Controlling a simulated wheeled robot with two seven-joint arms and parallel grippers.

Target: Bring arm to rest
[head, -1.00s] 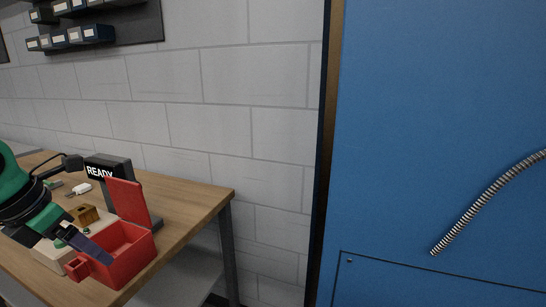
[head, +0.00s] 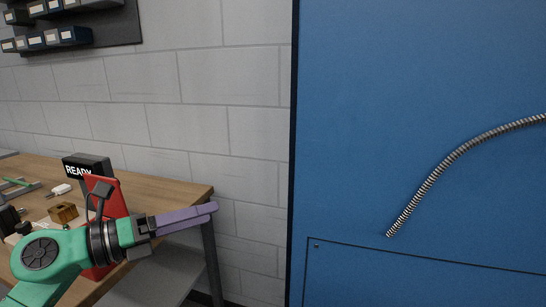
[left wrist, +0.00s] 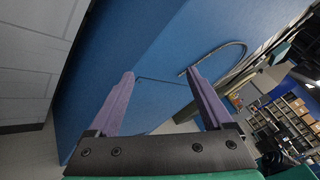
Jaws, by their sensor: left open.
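My left arm comes in from the left in the head view, with my left gripper (head: 212,209) extended past the table's right edge, its purple fingers pointing right. In the left wrist view the two fingers of my left gripper (left wrist: 163,88) stand wide apart with nothing between them. They face a blue panel. My right gripper is in neither view.
A wooden table (head: 150,183) at left carries a red box (head: 117,207), partly hidden by my arm, a black READY sign (head: 97,163) and a brass-coloured block (head: 63,212). A blue cabinet (head: 400,80) with a ribbed hose (head: 440,169) fills the right.

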